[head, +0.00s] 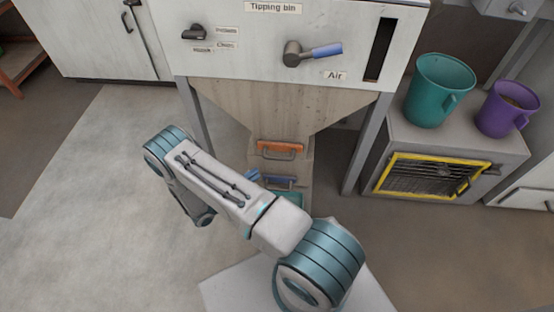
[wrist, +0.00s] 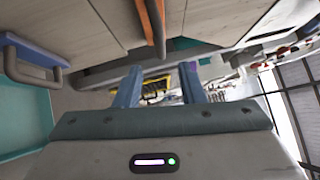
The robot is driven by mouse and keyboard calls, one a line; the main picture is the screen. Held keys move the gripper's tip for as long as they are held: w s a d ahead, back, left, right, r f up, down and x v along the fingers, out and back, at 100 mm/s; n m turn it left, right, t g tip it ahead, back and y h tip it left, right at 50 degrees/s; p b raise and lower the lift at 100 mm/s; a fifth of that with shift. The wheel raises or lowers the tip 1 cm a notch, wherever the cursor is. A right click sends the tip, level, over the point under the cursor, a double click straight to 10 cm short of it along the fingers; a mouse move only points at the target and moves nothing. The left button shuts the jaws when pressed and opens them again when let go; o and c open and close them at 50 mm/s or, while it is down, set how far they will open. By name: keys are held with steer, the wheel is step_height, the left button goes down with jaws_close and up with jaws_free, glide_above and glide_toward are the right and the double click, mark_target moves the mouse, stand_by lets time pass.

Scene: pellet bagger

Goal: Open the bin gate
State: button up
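The tipping bin (head: 300,40) stands ahead, with a hopper (head: 270,105) tapering down below its panel. An orange handle (head: 280,148) sits on the front of the hopper's outlet; a blue handle (head: 279,182) sits lower. No label shows which one is the gate. In the wrist view the orange handle (wrist: 153,25) is at the top, ahead of the fingertips, and the blue handle (wrist: 33,58) is at the left. My gripper (wrist: 161,72) is open, with nothing between its fingers and apart from both handles. In the head view my arm mostly hides it.
A teal container (wrist: 22,112) is below the blue handle. The panel has a blue-gripped Air lever (head: 322,50) and a black knob (head: 194,32). A teal jug (head: 438,90) and a purple jug (head: 508,108) stand on a yellow-framed cabinet (head: 385,150) at right. Floor at left is clear.

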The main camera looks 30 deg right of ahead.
mark_target(278, 157)
steer(key=b+x, duration=0.2)
steer(key=x, duration=0.9)
steer(key=shift+d, duration=0.1)
jaws_close()
